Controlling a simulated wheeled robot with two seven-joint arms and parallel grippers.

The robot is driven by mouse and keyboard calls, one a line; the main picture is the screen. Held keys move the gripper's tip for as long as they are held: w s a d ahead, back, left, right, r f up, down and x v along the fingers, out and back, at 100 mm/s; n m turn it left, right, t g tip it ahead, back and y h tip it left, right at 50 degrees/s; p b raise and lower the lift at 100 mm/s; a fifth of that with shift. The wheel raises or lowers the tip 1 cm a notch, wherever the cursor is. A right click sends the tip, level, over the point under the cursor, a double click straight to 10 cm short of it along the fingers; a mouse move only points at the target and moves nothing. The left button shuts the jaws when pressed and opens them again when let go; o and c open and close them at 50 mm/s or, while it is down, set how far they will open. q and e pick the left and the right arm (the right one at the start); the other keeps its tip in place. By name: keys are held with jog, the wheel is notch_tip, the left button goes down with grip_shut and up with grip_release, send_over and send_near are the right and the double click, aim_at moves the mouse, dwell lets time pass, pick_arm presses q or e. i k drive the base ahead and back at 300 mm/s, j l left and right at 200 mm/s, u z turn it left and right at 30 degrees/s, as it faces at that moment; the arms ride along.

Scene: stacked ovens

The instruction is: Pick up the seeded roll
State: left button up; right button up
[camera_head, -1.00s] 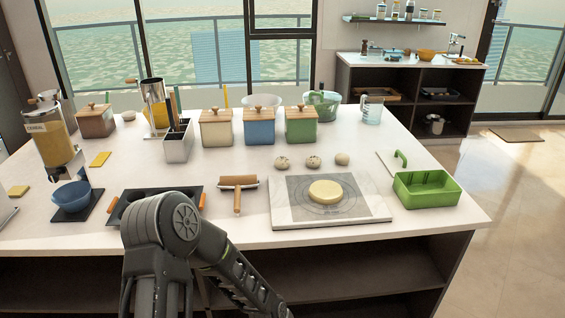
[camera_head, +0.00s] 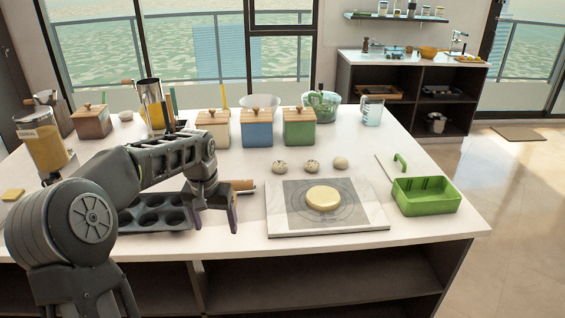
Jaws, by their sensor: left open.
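Three small rolls sit in a row on the white counter, behind the marble board. The left roll (camera_head: 280,167) and the middle roll (camera_head: 312,165) show dark specks like seeds; the right roll (camera_head: 341,163) looks plainer. They are too small to tell for certain which is the seeded roll. My left gripper (camera_head: 215,220) is open and empty, pointing down beside the muffin tin, left of and nearer than the rolls. Its fingers are apart from all the rolls. My right gripper is not in view.
A marble board (camera_head: 365,218) with a round of dough (camera_head: 323,198) lies in front of the rolls. A rolling pin (camera_head: 243,185) is partly hidden behind my gripper. The muffin tin (camera_head: 150,218) is at left, canisters (camera_head: 258,130) behind, a green bin (camera_head: 425,196) at right.

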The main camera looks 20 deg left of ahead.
aim_at(279, 167)
jog(key=i, duration=1.35)
